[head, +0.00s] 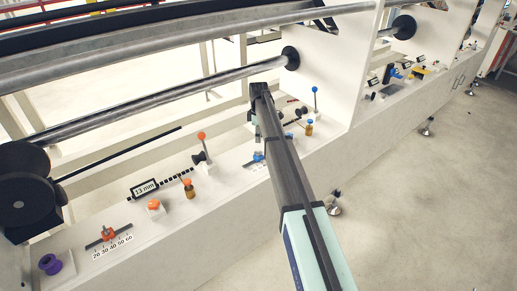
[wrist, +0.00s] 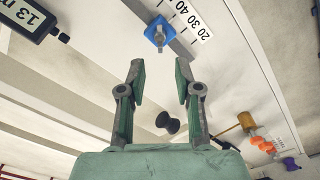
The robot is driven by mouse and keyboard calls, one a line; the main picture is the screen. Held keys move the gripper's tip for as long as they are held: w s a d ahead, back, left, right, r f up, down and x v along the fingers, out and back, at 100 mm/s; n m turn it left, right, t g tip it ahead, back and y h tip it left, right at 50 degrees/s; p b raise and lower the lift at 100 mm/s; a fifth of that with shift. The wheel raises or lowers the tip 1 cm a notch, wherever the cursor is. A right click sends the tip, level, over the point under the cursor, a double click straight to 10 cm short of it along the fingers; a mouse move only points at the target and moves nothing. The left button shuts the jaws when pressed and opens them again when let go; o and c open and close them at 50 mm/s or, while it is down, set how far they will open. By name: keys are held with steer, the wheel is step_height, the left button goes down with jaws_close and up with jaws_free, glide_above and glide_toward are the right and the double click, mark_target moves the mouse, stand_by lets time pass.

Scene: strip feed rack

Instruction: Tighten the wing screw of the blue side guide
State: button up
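The blue side guide (wrist: 152,27) is at the top middle of the wrist view, a small blue block on a slot next to a printed scale. Its grey wing screw (wrist: 159,38) stands out from the block. My gripper (wrist: 160,68) is open and empty; its two fingers point toward the guide, with the screw beyond the fingertips and apart from them. In the head view the blue guide (head: 258,156) shows only in part, beside my arm, which hides much of the area. The fingers are hard to make out there.
A black 13 mm label (wrist: 27,17) is at the upper left of the wrist view. In the head view, a blue-tipped lever (head: 315,100), an orange-tipped lever (head: 203,146), an orange guide (head: 107,234) and a purple knob (head: 50,264) line the rail.

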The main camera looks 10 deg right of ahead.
mark_target(258, 153)
step_height(258, 153, down, 8)
steer(key=shift+f+p, duration=0.1)
steer(key=shift+p, duration=0.5)
jaws_close()
